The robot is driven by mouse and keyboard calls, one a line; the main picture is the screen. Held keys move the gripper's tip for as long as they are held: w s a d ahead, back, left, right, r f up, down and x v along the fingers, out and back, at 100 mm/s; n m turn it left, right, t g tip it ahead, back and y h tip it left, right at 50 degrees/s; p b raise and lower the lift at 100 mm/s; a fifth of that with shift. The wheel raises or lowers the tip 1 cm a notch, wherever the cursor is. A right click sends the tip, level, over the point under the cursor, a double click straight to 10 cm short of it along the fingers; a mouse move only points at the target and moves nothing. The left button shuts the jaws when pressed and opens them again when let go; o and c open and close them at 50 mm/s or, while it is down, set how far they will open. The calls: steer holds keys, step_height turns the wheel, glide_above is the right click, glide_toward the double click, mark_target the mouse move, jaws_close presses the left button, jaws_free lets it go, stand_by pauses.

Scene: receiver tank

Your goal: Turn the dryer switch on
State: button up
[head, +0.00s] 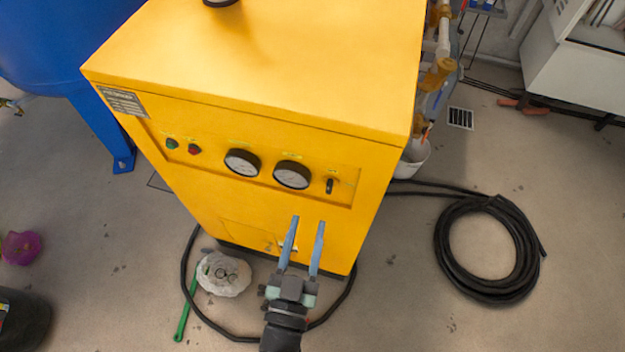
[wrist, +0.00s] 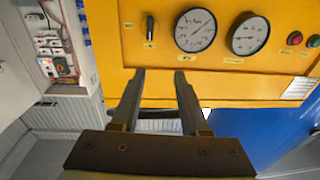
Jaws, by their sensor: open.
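The yellow dryer (head: 270,60) stands in the middle of the head view. Its switch (head: 330,186), a small black lever knob, sits at the right end of the front panel, right of two round gauges, and looks about upright. In the wrist view the switch (wrist: 150,27) is at the upper left, beside the gauges. My gripper (head: 308,221) is open and empty, in front of the dryer's face, lower in the picture than the switch. In the wrist view its fingertips (wrist: 159,73) point at the yellow front, apart from the switch.
A green and a red button (head: 194,149) are left of the gauges (head: 292,175). A black hose coil (head: 488,245) lies on the floor at right. A white lumpy object (head: 223,273) and a green tool (head: 186,306) lie at the dryer's foot. A blue tank (head: 60,45) stands at left.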

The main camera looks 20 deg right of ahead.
mark_target(328, 189)
step_height(328, 189, down, 3)
steer(key=s+g, duration=0.1)
steer(key=s, duration=0.2)
steer(key=shift+h, duration=0.4)
steer(key=x, duration=1.3)
steer(key=shift+f, duration=0.2)
jaws_close()
